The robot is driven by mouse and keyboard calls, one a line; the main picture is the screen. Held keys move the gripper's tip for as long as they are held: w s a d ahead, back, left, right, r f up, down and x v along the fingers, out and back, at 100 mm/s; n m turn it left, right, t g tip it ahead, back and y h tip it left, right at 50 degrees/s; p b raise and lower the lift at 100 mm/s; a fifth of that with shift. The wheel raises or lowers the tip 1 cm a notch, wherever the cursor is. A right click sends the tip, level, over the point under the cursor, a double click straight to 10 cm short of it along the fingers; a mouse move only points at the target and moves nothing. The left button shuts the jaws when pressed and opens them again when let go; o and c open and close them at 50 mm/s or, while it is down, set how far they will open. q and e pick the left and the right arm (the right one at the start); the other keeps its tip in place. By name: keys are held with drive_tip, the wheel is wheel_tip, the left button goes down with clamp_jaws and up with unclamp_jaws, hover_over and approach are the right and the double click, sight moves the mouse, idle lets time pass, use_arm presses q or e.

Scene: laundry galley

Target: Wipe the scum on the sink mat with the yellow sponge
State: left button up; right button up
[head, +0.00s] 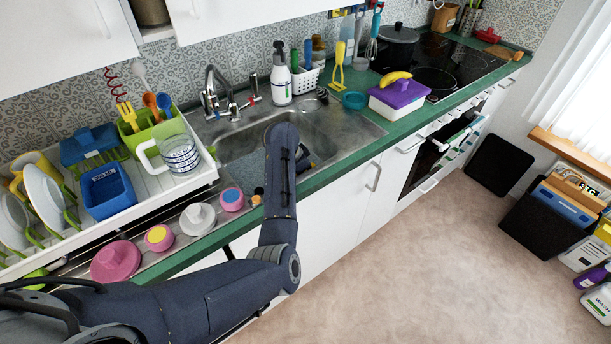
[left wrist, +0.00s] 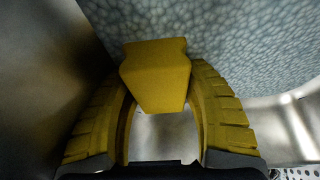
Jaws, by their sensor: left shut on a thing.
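My left arm reaches down into the sink (head: 345,124), and in the head view it hides most of the gripper and what it holds. In the left wrist view, the yellow fingers of my left gripper (left wrist: 160,76) are shut on the yellow sponge (left wrist: 156,92), a small block between the tips. The sink mat (left wrist: 245,50), blue-grey with a pebbled pattern, lies just beyond the sponge; I cannot tell whether they touch. No distinct scum patch shows; part of the mat is behind the sponge and fingers. My right gripper is in neither view.
Metal sink walls rise close by the gripper. The faucet (head: 228,100) stands behind the basin, with a soap bottle (head: 281,82) right of it. A white dish rack (head: 120,203) with a glass jug (head: 178,154) stands left. Cups and lids line the front left edge.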

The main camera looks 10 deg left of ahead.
use_arm(q)
drive_tip(key=shift+w+a+f, duration=0.25)
drive_tip(key=shift+w+a, duration=0.2)
drive_tip(key=shift+a, duration=0.1)
drive_tip(key=shift+c, duration=0.5)
drive_tip(key=shift+w+a+f, duration=0.1)
drive_tip(key=shift+w+a, duration=0.35)
drive_tip(key=shift+a, duration=0.3)
drive_tip(key=shift+w+a, duration=0.45)
drive_tip(key=shift+a, duration=0.25)
drive_tip(key=shift+w+a+r, duration=0.15)
drive_tip(key=shift+w+a, duration=0.75)
drive_tip(key=shift+a, duration=0.1)
drive_tip(key=shift+w+a+r, duration=0.1)
drive_tip(key=shift+w+a, duration=0.75)
drive_tip(key=shift+a, duration=0.1)
drive_tip(key=shift+r, duration=0.1)
drive_tip(key=shift+w+d+r, duration=0.1)
drive_tip(key=shift+r, duration=0.6)
drive_tip(key=shift+w+d+r, duration=0.1)
drive_tip(key=shift+r, duration=0.55)
drive_tip(key=shift+c, duration=0.2)
drive_tip(key=shift+r, duration=1.7)
drive_tip(key=shift+r, duration=0.15)
wheel_tip(320, 180, up, 3)
drive_tip(key=shift+f, duration=0.15)
